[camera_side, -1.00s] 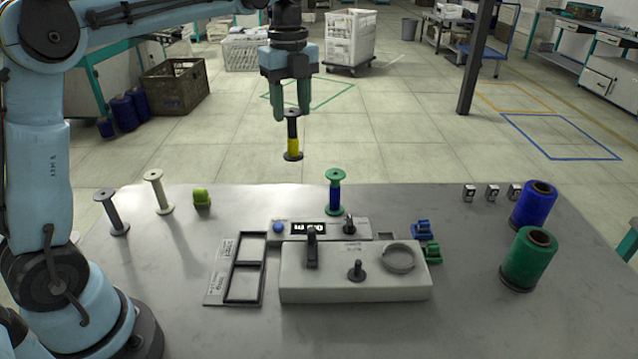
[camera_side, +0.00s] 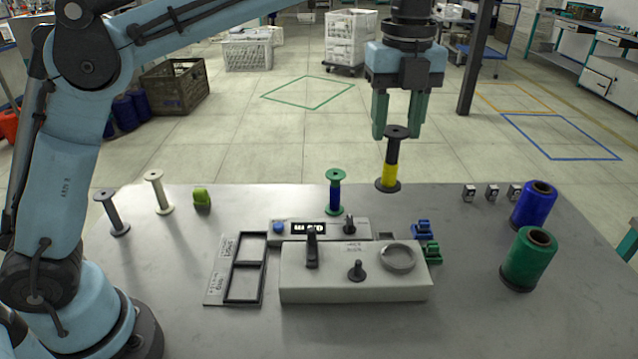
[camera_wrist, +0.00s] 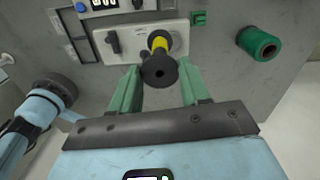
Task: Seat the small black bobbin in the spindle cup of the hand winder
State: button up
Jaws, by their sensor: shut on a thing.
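The small black bobbin (camera_side: 391,160) has a yellow thread band and hangs upright, slightly tilted, below my gripper (camera_side: 402,130). My gripper's green fingers are shut on its upper end. In the wrist view the bobbin (camera_wrist: 159,70) shows end-on between the fingers. The hand winder (camera_side: 330,291) is a pale box on the table. A round grey ring-shaped cup (camera_side: 413,257) sits on its top right. The bobbin is above and behind the winder in the side view, clear of it. In the wrist view the bobbin covers the cup's area.
A green-flanged blue bobbin (camera_side: 335,192) stands behind the winder's display panel. White (camera_side: 158,193) and grey (camera_side: 113,213) bobbins stand at left. Blue (camera_side: 534,206) and green (camera_side: 527,262) thread cones stand at right. Small blue and green clips (camera_side: 427,231) lie beside the winder. The front table is clear.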

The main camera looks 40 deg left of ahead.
jog(key=s+d+m, duration=0.1)
jog(key=s+d, duration=0.1)
jog(key=d, duration=0.4)
notch_tip(320, 180, down, 10)
jog(key=shift+w+a, duration=0.25)
jog(key=shift+a, duration=0.2)
jog(key=shift+f, duration=0.9)
dwell(1.4)
jog(key=o, duration=0.9)
jog(key=shift+c, duration=0.2)
notch_tip(320, 180, up, 7)
dwell(0.5)
